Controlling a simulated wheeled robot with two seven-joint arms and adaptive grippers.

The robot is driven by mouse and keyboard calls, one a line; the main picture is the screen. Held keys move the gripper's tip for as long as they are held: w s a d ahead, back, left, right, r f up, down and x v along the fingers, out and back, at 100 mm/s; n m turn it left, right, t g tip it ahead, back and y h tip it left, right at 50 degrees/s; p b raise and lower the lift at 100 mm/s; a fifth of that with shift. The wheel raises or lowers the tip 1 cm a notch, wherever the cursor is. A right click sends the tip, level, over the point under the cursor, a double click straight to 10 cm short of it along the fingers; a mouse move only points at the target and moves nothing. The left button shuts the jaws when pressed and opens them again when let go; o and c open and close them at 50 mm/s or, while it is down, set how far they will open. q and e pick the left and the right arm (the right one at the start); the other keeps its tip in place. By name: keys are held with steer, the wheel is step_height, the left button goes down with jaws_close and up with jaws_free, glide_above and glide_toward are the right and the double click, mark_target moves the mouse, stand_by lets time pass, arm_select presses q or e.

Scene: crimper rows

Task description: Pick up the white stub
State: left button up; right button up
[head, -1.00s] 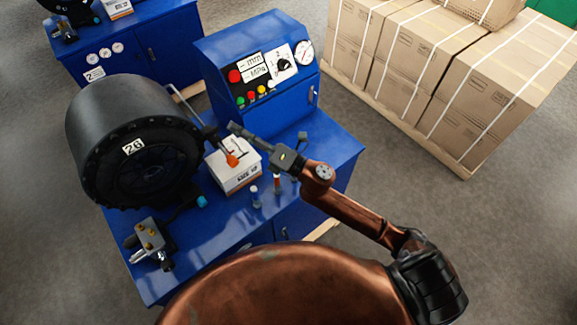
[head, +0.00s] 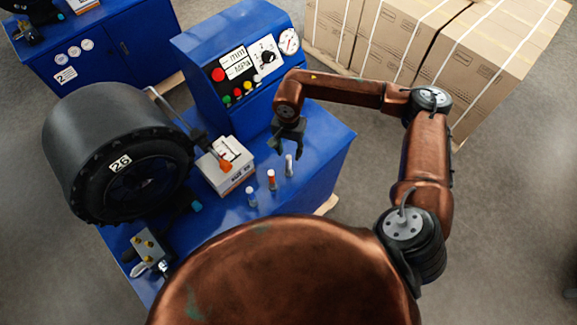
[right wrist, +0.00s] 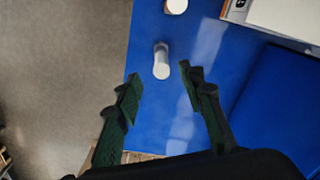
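The white stub (head: 289,166) stands upright on the blue bench top, the rightmost of a short row of stubs in the head view. It also shows in the right wrist view (right wrist: 161,62), just beyond and between the fingertips. My right gripper (head: 288,151) points down above this stub, and its fingers (right wrist: 160,78) are spread apart with nothing between them. I cannot tell the exact height gap between fingertips and stub. My left gripper is not in view.
An orange-red stub (head: 271,179) and a pale stub (head: 251,196) stand to the left. A white box (head: 228,178), a large black drum (head: 115,150) marked 26 and a blue control panel (head: 238,60) are close by. Strapped cartons (head: 430,45) stand behind right.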

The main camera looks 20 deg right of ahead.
mark_target(289, 157)
steer(key=shift+f+p, duration=0.35)
steer(key=shift+f, duration=0.55)
step_height(289, 157, down, 4)
steer(key=shift+w+r+p, duration=0.1)
steer(key=shift+r+p, duration=0.15)
steer(key=shift+p, duration=0.45)
steer(key=shift+f, duration=0.5)
jaws_close()
